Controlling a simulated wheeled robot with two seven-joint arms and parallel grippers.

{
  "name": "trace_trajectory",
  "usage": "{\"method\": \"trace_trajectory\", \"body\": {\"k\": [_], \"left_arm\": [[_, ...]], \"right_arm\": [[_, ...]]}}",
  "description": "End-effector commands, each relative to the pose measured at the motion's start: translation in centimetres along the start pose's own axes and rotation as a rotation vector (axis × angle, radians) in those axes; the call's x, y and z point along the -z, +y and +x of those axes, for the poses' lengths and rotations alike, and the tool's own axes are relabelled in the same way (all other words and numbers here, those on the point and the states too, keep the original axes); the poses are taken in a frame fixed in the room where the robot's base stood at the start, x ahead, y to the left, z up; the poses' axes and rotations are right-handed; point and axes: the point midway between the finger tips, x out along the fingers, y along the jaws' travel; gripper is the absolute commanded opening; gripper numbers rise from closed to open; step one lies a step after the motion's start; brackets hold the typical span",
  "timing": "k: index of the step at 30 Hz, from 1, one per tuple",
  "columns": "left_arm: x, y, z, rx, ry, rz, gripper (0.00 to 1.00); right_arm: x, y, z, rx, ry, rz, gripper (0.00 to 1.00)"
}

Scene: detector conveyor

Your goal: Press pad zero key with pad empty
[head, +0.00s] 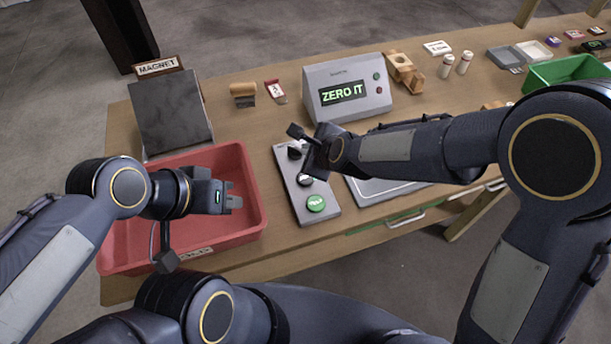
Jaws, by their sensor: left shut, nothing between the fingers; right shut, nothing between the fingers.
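The detector box (347,88) stands at the back of the table and its screen reads "ZERO IT" in green. In front of it lies a grey key panel (320,199) with dark keys and a green key (316,203) at its near end. My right gripper (311,172) is shut, just over the panel's dark keys, and partly hides them; I cannot tell whether it touches one. The pad (372,199) lies right of the panel, largely hidden by my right arm; its visible part is bare. My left gripper (235,197) is shut and empty over the red tray (252,215).
A dark slab labelled MAGNET (171,110) stands at the back left. A wooden block (243,94) and a red-and-white item (276,91) lie near it. A wooden holder (404,72), white-capped bottles (464,62) and a green bin (540,75) are at the right.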

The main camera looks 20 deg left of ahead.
Motion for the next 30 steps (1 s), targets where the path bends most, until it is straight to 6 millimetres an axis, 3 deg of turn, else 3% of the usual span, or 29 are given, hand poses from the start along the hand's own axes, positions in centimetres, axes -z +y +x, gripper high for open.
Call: {"method": "trace_trajectory", "body": {"k": [18, 30], "left_arm": [[-2.9, -2.7, 5.8, 0.0, 0.0, 0.0, 0.0], [-3.2, -2.9, 6.4, 0.0, 0.0, 0.0, 0.0]], "right_arm": [[4.0, 4.0, 5.4, 0.0, 0.001, 0.0, 0.0], [4.4, 4.3, 5.9, -0.001, 0.001, 0.0, 0.0]]}}
